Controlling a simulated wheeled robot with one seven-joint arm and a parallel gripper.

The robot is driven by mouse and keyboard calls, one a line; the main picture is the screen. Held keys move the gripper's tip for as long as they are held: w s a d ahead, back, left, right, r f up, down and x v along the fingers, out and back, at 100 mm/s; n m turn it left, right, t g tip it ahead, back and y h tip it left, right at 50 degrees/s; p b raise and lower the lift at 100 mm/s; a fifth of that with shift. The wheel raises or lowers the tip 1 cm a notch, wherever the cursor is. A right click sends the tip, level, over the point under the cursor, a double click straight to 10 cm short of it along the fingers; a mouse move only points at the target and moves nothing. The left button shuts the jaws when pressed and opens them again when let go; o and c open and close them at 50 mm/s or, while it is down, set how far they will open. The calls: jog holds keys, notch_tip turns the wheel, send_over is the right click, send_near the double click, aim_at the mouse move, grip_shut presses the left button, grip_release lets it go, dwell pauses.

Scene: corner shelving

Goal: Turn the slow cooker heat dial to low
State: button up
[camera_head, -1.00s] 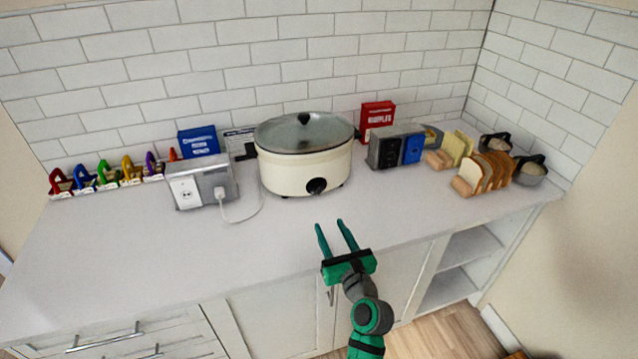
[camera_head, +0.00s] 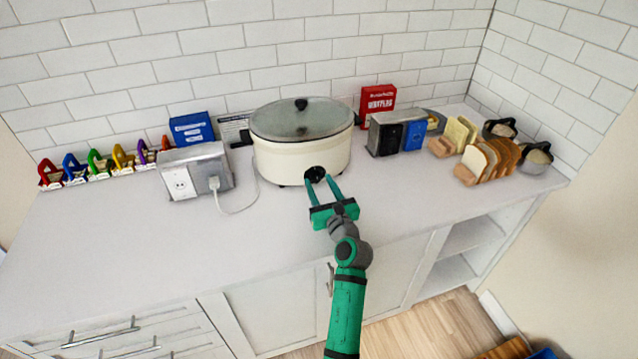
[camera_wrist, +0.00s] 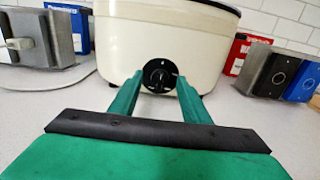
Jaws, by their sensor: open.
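The cream slow cooker (camera_head: 290,159) with a glass lid (camera_head: 302,118) stands at the back middle of the counter. Its black round heat dial (camera_head: 316,173) is low on the front face. In the wrist view the dial (camera_wrist: 159,76) shows a pale pointer mark, too small to read. My green gripper (camera_head: 321,182) is open, its two fingers pointing at the dial, one to each side of it. In the wrist view the gripper (camera_wrist: 157,88) has its fingertips just below and beside the dial. I cannot tell whether they touch the cooker.
A metal outlet box (camera_head: 193,173) with a plugged cord stands left of the cooker. A black and blue box (camera_head: 388,136) and bread racks (camera_head: 488,160) stand to the right. A red box (camera_head: 377,101) is behind. The front counter is clear.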

jog(key=shift+w+a, duration=0.15)
jog(key=shift+w, duration=0.4)
jog(key=c, duration=1)
jog(key=shift+c, duration=0.2)
jog(key=shift+d+f+m, duration=0.1)
jog(key=shift+m, duration=1.4)
jog(key=shift+d+m, duration=0.1)
jog(key=shift+m, duration=1.4)
jog(key=o, duration=1)
